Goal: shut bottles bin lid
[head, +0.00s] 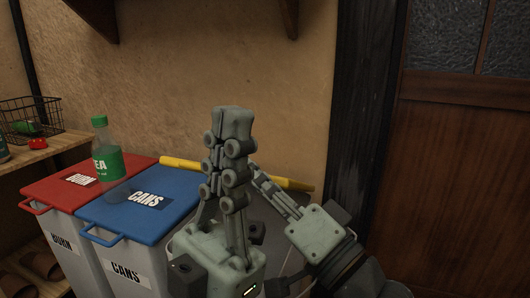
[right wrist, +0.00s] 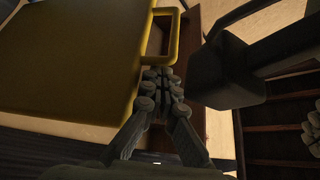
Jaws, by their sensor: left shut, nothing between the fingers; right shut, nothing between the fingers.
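The yellow lid (head: 180,164) of the bottles bin shows in the head view as a thin slanted strip behind my grippers. Its bin is mostly hidden behind my arms. In the right wrist view the lid's broad yellow face (right wrist: 70,60) fills the upper left, with a loop handle (right wrist: 174,38) on its edge. My right gripper (head: 260,178) is shut and empty; its fingertips (right wrist: 162,76) are close to the handle, contact unclear. My left gripper (head: 234,112) is shut and empty, fingers pointing up in front of the lid.
The red-lidded burn bin (head: 52,193) and blue-lidded cans bin (head: 165,218) stand at left, lids down. A green-labelled bottle (head: 108,162) stands on the blue lid. A shelf with a wire basket (head: 28,112) is far left; a wooden door (head: 465,190) is right.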

